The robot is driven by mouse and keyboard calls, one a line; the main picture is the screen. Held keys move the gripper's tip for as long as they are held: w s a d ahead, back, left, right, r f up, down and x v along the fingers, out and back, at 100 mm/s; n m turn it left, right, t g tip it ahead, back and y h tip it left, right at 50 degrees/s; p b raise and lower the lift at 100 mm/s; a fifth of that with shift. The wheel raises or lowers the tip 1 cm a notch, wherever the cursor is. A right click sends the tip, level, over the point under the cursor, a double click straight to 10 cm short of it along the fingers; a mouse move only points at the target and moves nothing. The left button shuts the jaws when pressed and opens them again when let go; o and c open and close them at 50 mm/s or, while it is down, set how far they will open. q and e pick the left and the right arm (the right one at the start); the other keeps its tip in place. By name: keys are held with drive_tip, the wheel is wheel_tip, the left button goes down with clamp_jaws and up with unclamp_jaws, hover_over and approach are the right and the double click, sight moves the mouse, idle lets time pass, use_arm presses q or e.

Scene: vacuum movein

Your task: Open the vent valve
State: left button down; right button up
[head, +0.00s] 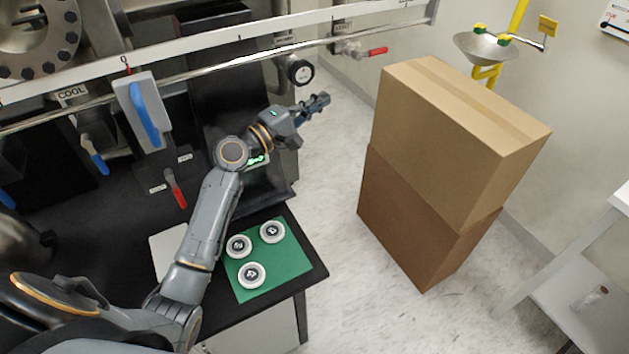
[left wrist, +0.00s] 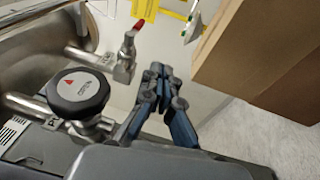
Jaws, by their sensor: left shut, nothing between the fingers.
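A small valve with a red lever handle (head: 376,51) sits on the metal pipework at the top of the head view, near a small label too small to read surely. It also shows in the left wrist view, where its red handle (left wrist: 130,41) stands beyond the fingertips and to their left. My left gripper (head: 322,101) is shut and empty, below and left of that valve, over the gap between bench and boxes. In the left wrist view its fingers (left wrist: 157,75) are together, apart from the valve. My right gripper is out of view.
A round black knob (head: 299,71) on the pipe is close to my left gripper. Stacked cardboard boxes (head: 450,130) stand to the right. Another red lever (head: 175,190) and blue levers (head: 95,155) are at left. A green mat (head: 285,270) holds white discs.

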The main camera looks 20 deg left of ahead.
use_arm(q)
drive_tip(key=b+v, duration=0.2)
drive_tip(key=v, duration=0.4)
drive_tip(key=s+d+f+m+g+y+p, duration=0.1)
drive_tip(key=s+d+f+m+g+y, duration=0.1)
drive_tip(key=f+m, duration=0.3)
drive_tip(key=s+d+f+m+g+y+p, duration=0.2)
drive_tip(key=s+d+f+m+y, duration=0.1)
drive_tip(key=d+f+m, duration=0.1)
drive_tip(key=shift+s+d+f+m+p, duration=0.3)
drive_tip(key=shift+f+m, duration=0.2)
drive_tip(key=shift+f, duration=0.2)
